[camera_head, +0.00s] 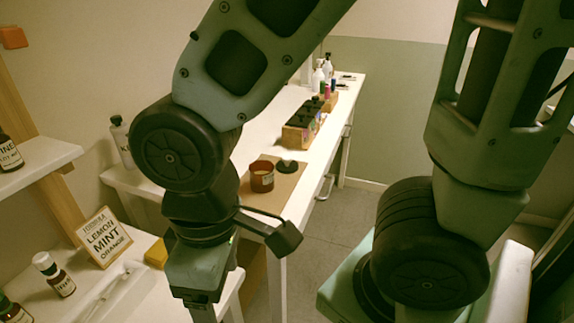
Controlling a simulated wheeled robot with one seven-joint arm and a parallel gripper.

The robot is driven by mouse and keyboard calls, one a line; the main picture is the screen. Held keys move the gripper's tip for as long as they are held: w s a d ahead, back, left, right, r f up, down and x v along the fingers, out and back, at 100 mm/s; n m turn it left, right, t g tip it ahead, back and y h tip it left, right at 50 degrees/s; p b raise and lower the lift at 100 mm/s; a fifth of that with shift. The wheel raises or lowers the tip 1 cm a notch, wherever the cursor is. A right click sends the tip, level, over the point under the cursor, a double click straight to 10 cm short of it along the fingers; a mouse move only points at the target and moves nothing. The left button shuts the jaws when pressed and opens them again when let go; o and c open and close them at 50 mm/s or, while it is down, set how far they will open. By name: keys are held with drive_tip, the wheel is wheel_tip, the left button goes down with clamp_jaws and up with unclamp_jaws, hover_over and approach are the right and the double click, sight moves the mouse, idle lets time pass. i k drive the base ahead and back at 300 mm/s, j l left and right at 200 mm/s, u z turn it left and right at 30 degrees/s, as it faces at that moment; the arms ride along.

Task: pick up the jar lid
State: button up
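A dark, low round piece that looks like the jar lid (287,166) lies on a brown board (262,198) on the long white table. An amber jar (262,178) stands open just to its left and nearer. My gripper (202,308) hangs at the lower end of my arm, left of and nearer than the board, apart from lid and jar. Its fingertips are cut off or hidden, so I cannot see its opening or any held thing.
A wooden box with dark bottles (300,132) stands farther along the white table (330,135), with pump bottles (318,78) behind. Grey floor lies right of the table.

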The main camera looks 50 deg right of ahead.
sight(287, 166)
drive_tip(key=i+z, duration=0.15)
drive_tip(key=z, duration=0.2)
drive_tip(key=i+z, duration=0.1)
drive_tip(key=z, duration=0.25)
drive_tip(key=i+j+z, duration=0.1)
drive_tip(key=z, duration=0.25)
